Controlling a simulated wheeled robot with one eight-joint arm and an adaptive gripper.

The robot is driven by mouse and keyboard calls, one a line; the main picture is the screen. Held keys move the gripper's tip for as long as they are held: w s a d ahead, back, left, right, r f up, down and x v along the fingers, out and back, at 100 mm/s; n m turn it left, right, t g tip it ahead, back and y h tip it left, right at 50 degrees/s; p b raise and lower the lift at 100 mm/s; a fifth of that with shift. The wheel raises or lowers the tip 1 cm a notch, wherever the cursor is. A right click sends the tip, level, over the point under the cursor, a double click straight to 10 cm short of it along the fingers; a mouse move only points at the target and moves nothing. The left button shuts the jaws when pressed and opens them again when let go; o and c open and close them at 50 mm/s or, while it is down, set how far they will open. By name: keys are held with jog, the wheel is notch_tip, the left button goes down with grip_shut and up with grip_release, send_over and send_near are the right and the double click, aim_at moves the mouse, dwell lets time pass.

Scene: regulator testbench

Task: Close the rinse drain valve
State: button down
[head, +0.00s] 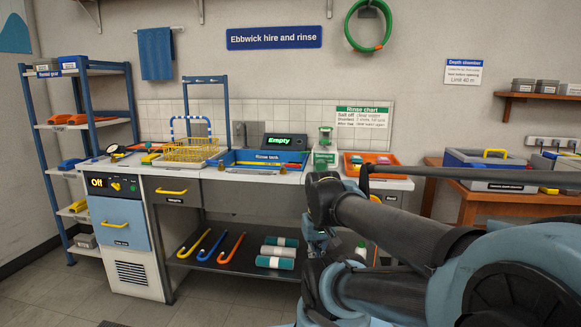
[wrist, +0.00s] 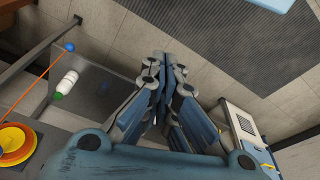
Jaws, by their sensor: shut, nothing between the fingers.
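The blue rinse tank (head: 265,158) is set into the counter, with a display reading "Empty" (head: 279,141) behind it. Small brass-coloured fittings (head: 283,170) show at its front edge; I cannot tell whether one is the drain valve or how it is set. My gripper (wrist: 167,66) is shut and empty in the wrist view, above the floor and apart from any object. In the head view my arm fills the lower right, and I cannot make out the fingers there.
A yellow wire basket (head: 190,150) stands left of the tank. A soap dispenser (head: 325,147) and an orange tray (head: 370,163) are on the right. Curved tubes (head: 231,248) and rolls lie on the lower shelf. In the wrist view, a dark floor mat (wrist: 230,50) lies beyond the fingers.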

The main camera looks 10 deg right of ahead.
jog(key=w+a+r+m, duration=0.1)
jog(key=w+r+m, duration=0.1)
jog(key=w+r, duration=0.85)
jog(key=w+a+r+m+h, duration=0.1)
jog(key=w+r, duration=0.6)
jog(key=w, duration=0.7)
jog(key=w+a+r+m, duration=0.1)
jog(key=w+r+m, duration=0.1)
jog(key=w+r, duration=0.85)
send_over(293, 176)
jog(key=s+a, duration=0.1)
jog(key=s, duration=0.1)
jog(key=shift+t, duration=0.4)
jog(key=shift+f, duration=6.05)
jog(key=shift+w, duration=0.1)
jog(key=shift+w+d, duration=0.45)
jog(key=shift+w, duration=0.1)
